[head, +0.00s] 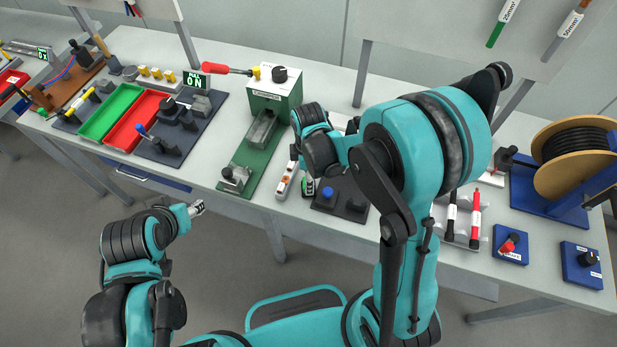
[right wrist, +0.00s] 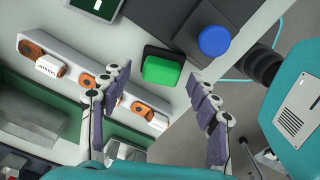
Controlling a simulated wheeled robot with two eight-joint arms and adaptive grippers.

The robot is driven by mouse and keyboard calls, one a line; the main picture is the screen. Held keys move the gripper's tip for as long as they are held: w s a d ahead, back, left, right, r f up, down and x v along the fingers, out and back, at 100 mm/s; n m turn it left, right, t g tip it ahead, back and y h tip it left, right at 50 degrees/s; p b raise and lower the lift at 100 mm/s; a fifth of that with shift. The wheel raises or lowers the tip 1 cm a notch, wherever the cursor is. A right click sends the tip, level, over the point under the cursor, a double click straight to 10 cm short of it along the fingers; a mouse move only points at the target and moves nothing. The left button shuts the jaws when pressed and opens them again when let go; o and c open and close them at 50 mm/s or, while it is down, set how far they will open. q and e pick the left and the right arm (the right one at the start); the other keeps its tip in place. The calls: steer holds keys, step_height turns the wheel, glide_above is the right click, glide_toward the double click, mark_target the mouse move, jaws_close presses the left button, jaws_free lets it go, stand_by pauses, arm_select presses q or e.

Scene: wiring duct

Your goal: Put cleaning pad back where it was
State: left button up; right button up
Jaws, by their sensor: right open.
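A green block, which looks like the cleaning pad (right wrist: 162,68), sits in or on a dark base in the right wrist view. It also shows in the head view (head: 308,187), partly hidden by my right wrist. My right gripper (right wrist: 160,80) is open, with one finger on each side of the pad; I see no finger touching it. In the head view my right arm hides most of that gripper. My left gripper (head: 197,208) is in front of the table, away from the pad; its fingers are too small to judge.
A dark fixture with a blue knob (right wrist: 214,40) stands close beside the pad. A white rail with orange-rimmed slots (right wrist: 142,108) lies on the other side. A green crimping machine (head: 274,95) stands behind left. The floor in front of the table is clear.

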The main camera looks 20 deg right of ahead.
step_height(320, 180, up, 10)
steer(key=p, duration=0.3)
steer(key=s+d+r+m+t, duration=0.4)
steer(key=s+r+m+t, duration=0.3)
steer(key=m, duration=0.8)
steer(key=s+r, duration=0.2)
steer(key=s, duration=0.1)
steer(key=shift+s+d+r+m, duration=0.2)
steer(key=shift+d+m, duration=0.1)
step_height(320, 180, down, 8)
steer(key=b, duration=0.8)
steer(key=shift+r, duration=0.1)
